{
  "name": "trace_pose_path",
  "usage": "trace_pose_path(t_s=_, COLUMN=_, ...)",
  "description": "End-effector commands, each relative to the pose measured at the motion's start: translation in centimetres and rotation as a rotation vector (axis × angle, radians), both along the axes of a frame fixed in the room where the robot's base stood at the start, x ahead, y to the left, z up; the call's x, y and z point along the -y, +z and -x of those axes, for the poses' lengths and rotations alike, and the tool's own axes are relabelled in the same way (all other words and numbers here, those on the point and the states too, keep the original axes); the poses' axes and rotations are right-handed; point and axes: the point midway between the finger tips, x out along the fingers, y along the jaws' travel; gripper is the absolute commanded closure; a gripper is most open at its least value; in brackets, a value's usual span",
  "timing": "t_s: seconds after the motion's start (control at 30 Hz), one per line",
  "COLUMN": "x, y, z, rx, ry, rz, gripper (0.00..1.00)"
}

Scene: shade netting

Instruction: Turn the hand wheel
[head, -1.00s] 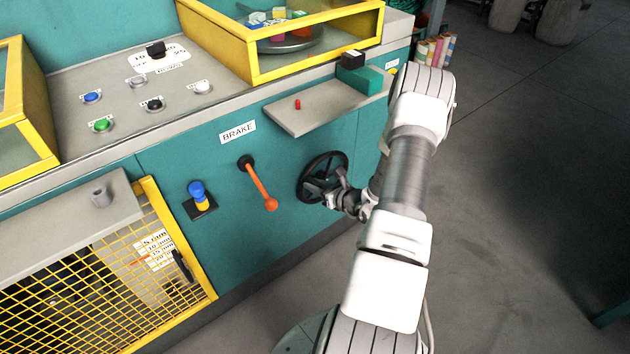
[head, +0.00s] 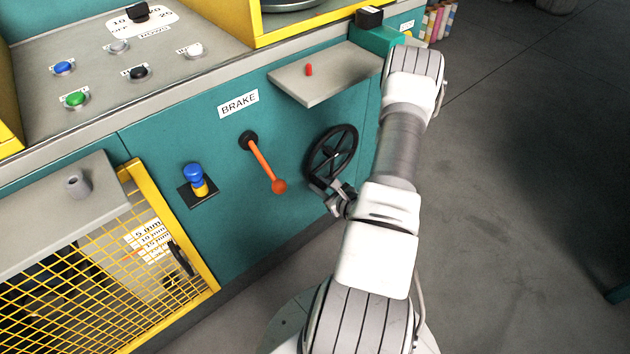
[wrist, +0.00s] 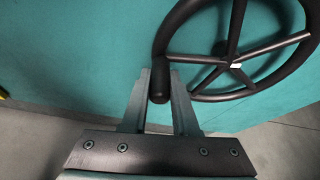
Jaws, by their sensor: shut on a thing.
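The black spoked hand wheel (head: 331,157) is mounted on the teal machine front, right of the orange brake lever. It also shows in the wrist view (wrist: 238,64), with a small white mark near its hub. A dark knob handle (wrist: 159,82) stands out from its rim at the lower left in that view. My gripper (wrist: 160,80) is shut on this handle, with one finger on each side of it. In the head view my gripper (head: 338,192) is at the lower part of the wheel, partly hidden by my arm.
The orange brake lever (head: 265,163) sits left of the wheel, under the BRAKE label (head: 238,103). A grey shelf (head: 325,76) with a small red peg juts out above the wheel. A blue and yellow knob (head: 196,180) and a yellow mesh guard (head: 150,270) are further left. Open floor lies to the right.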

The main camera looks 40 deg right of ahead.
Motion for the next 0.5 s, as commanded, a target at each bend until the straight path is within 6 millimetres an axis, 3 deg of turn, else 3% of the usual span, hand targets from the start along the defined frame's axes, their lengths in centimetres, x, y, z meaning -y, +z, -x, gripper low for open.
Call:
trace_pose_path(t_s=0.1, x=-0.1, y=-1.1, z=0.1, rx=0.002, ry=0.006, rz=0.073, gripper=1.0)
trace_pose_path(t_s=0.5, x=0.5, y=-2.0, z=0.2, rx=0.009, ry=0.007, rz=0.217, gripper=1.0)
